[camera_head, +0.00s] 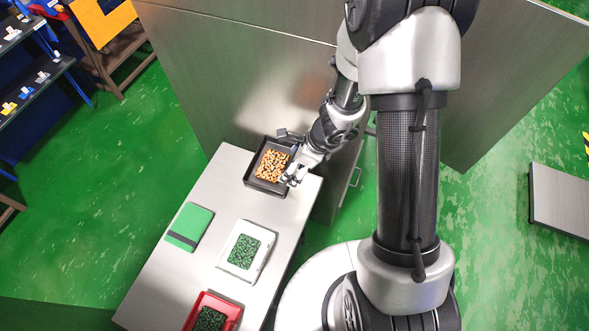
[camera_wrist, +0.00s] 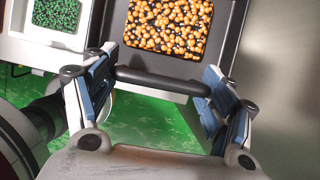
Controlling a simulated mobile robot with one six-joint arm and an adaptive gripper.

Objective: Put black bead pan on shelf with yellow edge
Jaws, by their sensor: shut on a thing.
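The black bead pan (camera_head: 250,183) holds orange and black beads and is at the far end of the grey table. In the wrist view the pan's near wall (camera_wrist: 160,73) and its dark bar handle (camera_wrist: 160,81) show between the fingers. My gripper (camera_head: 293,172) is shut on this handle; in the wrist view the fingers (camera_wrist: 162,88) close at its two ends. I cannot tell whether the pan touches the table. No shelf with a yellow edge can be made out for certain; a blue rack with dark shelves (camera_head: 38,88) stands at the upper left.
A grey panel (camera_head: 215,75) stands behind the table. Green floor (camera_head: 110,180) is clear at left.

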